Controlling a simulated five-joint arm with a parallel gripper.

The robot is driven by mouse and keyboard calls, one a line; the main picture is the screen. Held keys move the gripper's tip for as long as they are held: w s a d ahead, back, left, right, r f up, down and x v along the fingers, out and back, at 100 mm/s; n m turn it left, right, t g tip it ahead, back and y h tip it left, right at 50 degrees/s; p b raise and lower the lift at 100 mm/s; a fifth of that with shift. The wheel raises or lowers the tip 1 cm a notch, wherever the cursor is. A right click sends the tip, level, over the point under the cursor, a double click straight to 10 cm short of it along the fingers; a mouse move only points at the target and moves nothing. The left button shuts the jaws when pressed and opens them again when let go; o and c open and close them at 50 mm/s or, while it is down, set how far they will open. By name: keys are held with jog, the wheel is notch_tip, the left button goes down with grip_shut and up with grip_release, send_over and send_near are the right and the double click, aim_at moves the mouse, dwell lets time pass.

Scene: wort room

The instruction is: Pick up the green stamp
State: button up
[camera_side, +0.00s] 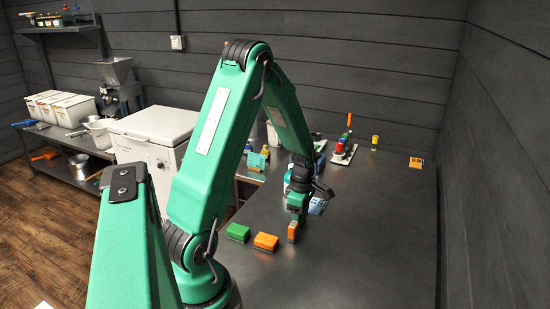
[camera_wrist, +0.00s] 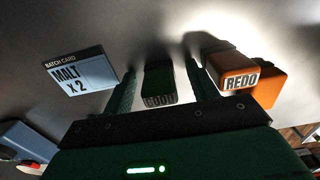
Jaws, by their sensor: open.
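The green stamp (camera_wrist: 158,82), marked GOOD, shows in the wrist view between the two fingers of my gripper (camera_wrist: 162,92). The fingers are open, with a gap visible on each side of it. In the side view my gripper (camera_side: 297,210) is low over the dark table, and I cannot make out the green stamp there; the gripper seems to hide it. An orange stamp (camera_wrist: 238,80), marked REDO, stands just right of the right finger. It also shows in the side view (camera_side: 292,232), just below the gripper.
A green block (camera_side: 238,232) and an orange block (camera_side: 266,242) lie left of the gripper in the side view. A blue batch card (camera_wrist: 80,75), reading MALT X 2, is left of the fingers.

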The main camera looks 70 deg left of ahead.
jog(key=c, duration=1.1)
jog(key=shift+r, duration=0.15)
jog(key=shift+r, duration=0.45)
notch_tip(320, 180, up, 3)
jog(key=d+r, duration=0.2)
jog(key=d, duration=0.2)
jog(key=d+r, duration=0.2)
jog(key=d, duration=0.1)
jog(key=d+r, duration=0.2)
jog(key=d, duration=0.2)
jog(key=shift+w+d+r, duration=0.1)
jog(key=shift+d+r, duration=0.25)
jog(key=shift+r, duration=0.05)
